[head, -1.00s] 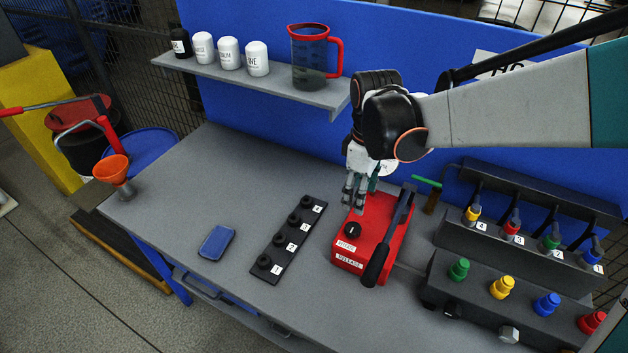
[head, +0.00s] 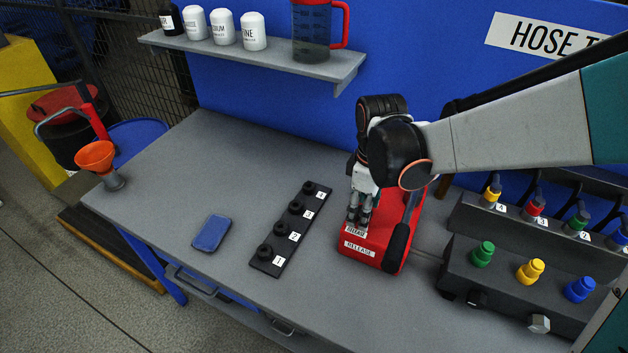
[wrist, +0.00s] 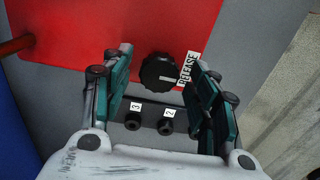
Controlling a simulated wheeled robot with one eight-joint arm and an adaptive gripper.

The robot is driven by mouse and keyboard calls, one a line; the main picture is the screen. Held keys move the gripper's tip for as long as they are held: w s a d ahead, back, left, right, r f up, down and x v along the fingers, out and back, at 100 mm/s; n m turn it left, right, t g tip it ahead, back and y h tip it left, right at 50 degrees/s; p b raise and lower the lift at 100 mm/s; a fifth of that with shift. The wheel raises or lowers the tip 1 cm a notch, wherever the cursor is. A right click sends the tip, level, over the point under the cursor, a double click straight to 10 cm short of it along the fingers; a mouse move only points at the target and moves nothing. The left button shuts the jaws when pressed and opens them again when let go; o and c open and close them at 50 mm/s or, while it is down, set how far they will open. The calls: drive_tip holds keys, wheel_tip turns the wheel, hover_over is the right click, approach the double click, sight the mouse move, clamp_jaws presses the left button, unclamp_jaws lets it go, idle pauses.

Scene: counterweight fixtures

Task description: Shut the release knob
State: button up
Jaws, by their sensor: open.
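The release knob (wrist: 160,72) is a black round knob with a white pointer line, on the red box (wrist: 80,30). In the wrist view its line points right, towards a white RELEASE label (wrist: 188,70). My gripper (wrist: 158,62) is open, with one finger on each side of the knob and gaps visible. Whether the fingertips are level with the knob I cannot tell.
A black-handled lever (head: 398,246) lies along the box's right side. A black strip of numbered knobs (head: 268,262) and a blue pad (head: 211,233) are to the left. A hose rack (head: 500,285) with coloured fittings stands right.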

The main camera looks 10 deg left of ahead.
drive_tip(key=c, duration=1.1)
drive_tip(key=shift+o, duration=0.2)
drive_tip(key=shift+m, duration=0.4)
drive_tip(key=m, duration=1.3)
drive_tip(key=shift+p, duration=0.3)
drive_tip(key=shift+m, duration=2)
